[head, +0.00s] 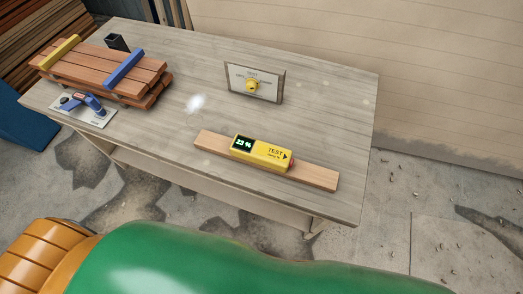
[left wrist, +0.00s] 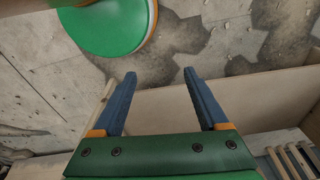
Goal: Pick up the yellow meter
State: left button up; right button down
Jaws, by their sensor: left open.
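The yellow meter (head: 262,153) lies on a light wooden board (head: 316,176) near the table's front right. It has a dark screen with green digits and the word TEST with an arrow. No gripper shows in the head view. In the left wrist view my left gripper (left wrist: 158,78) is open and empty, with its two blue fingers apart above the floor beside a pale panel. The meter is not in the left wrist view. My right gripper is in neither view.
The table (head: 200,70) also holds a sign with a yellow knob (head: 252,84), stacked boards (head: 95,72) with yellow and blue bars, a blue tool on a white plate (head: 83,110) and a dark open box (head: 117,42). The table's middle is mostly clear. A wall stands behind.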

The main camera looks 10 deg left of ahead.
aim_at(244, 148)
jog(key=k+j+z, duration=0.25)
jog(key=j+z, duration=0.15)
jog(key=k+j+z, duration=0.25)
jog(key=j+z, duration=0.15)
jog(key=k+j, duration=0.05)
jog(key=j, duration=0.05)
